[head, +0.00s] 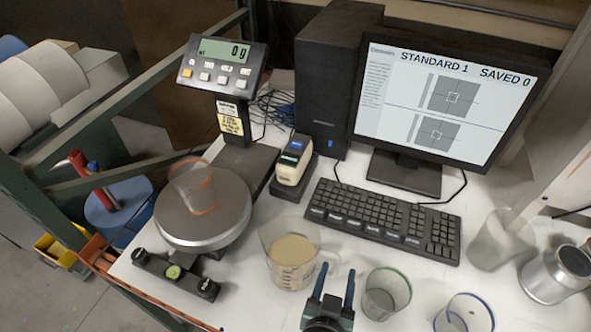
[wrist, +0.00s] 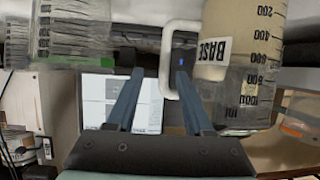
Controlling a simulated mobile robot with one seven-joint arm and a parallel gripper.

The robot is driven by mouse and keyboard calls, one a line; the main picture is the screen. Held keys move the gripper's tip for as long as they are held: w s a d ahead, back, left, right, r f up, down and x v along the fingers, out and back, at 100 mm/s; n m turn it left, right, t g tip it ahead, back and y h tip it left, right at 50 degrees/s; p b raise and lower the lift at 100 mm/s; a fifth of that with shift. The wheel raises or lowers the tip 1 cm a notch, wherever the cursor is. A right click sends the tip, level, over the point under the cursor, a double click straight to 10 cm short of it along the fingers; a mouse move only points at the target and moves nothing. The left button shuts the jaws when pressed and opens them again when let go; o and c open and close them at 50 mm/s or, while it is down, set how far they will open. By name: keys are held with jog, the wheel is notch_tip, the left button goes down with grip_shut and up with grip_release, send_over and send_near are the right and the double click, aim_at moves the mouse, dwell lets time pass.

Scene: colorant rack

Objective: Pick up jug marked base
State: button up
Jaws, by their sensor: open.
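The jug marked base (head: 290,262) is a clear measuring jug with beige contents. It stands upright on the white bench, right of the scale. My gripper (head: 336,284) is open just to the right of the jug, on its handle side. In the wrist view the jug (wrist: 238,65) shows its BASE label and volume marks, and the picture is upside down. Its pale handle (wrist: 170,28) reaches into the gap between the two blue fingers of my gripper (wrist: 155,72). I cannot tell whether either finger touches the handle.
A green-rimmed cup (head: 385,292) stands close right of my gripper, with a blue-rimmed cup (head: 464,316) beyond. A scale pan (head: 225,222) holds an orange-rimmed cup (head: 192,188); its display reads 0 g. A keyboard (head: 385,220), barcode-like handheld device (head: 293,160) and monitor (head: 450,95) stand behind.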

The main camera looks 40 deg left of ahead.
jog(key=shift+s+a+f+p+x, duration=0.15)
jog(key=shift+p+x, duration=0.1)
jog(key=shift+x, duration=0.95)
jog(key=shift+f+p+x, duration=0.1)
jog(key=shift+p+x, duration=0.2)
jog(key=shift+x, duration=0.9)
jog(key=shift+s+a+f+p+x, duration=0.15)
jog(key=shift+p+x, duration=0.1)
jog(key=shift+x, duration=0.95)
jog(key=shift+d, duration=0.1)
grip_shut()
jog(key=shift+w+r, duration=0.1)
jog(key=shift+r, duration=0.05)
